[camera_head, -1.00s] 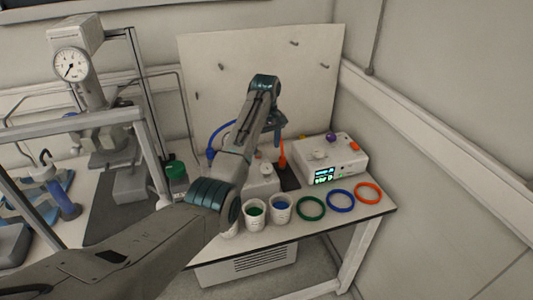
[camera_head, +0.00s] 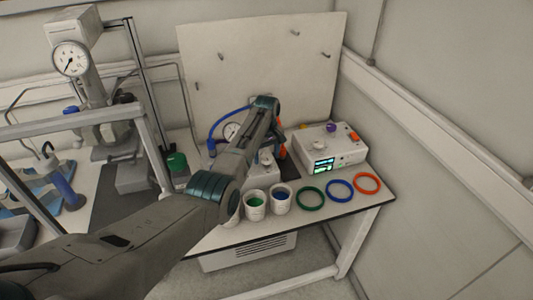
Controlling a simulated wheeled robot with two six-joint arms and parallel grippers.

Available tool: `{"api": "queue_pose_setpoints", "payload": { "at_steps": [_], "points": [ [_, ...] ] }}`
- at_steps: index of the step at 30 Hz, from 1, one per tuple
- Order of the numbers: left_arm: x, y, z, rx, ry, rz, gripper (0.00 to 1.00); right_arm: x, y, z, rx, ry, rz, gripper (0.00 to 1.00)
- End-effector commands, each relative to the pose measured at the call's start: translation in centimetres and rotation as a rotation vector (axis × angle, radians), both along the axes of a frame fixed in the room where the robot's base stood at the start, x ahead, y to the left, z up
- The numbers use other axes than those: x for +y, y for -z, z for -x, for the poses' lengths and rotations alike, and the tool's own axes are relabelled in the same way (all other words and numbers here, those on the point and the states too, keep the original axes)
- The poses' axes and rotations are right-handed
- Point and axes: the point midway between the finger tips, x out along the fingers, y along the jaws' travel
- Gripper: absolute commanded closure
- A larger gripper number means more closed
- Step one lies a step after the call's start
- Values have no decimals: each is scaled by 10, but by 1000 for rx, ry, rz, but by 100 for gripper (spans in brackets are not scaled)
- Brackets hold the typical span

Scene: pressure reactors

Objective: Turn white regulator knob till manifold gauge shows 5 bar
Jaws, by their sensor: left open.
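My left arm reaches in from the lower left over the bench. My left gripper (camera_head: 276,138) is mostly hidden behind its own forearm. It points down over a white box (camera_head: 265,172) at the middle of the bench. A small white knob (camera_head: 265,157) shows on top of this box, just below and beside the gripper; I cannot tell whether they touch. A small round gauge (camera_head: 231,130) shows left of the forearm, beside a blue hose (camera_head: 222,121). Its reading is too small to tell. My right gripper is not in view.
A white instrument (camera_head: 345,152) with green displays stands on the right. Green (camera_head: 311,197), blue (camera_head: 340,190) and orange (camera_head: 367,183) rings lie in front. A larger gauge (camera_head: 70,59) is on the left.

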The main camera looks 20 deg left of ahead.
Motion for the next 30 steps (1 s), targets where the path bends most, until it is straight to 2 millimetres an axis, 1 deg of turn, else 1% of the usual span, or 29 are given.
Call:
{"api": "queue_pose_setpoints", "payload": {
  "at_steps": [7,11,12,14,23,30],
  "points": [
    [0,1,0,0,0,0,39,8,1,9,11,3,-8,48],
    [0,1,0,0,0,0,64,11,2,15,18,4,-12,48],
    [0,1,0,0,0,0,72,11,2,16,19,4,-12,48],
    [0,1,0,0,0,0,83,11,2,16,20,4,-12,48],
    [0,0,0,1,30,-1,83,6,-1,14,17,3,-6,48],
    [0,-1,0,1,154,0,83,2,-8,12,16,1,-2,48]
  ]
}}
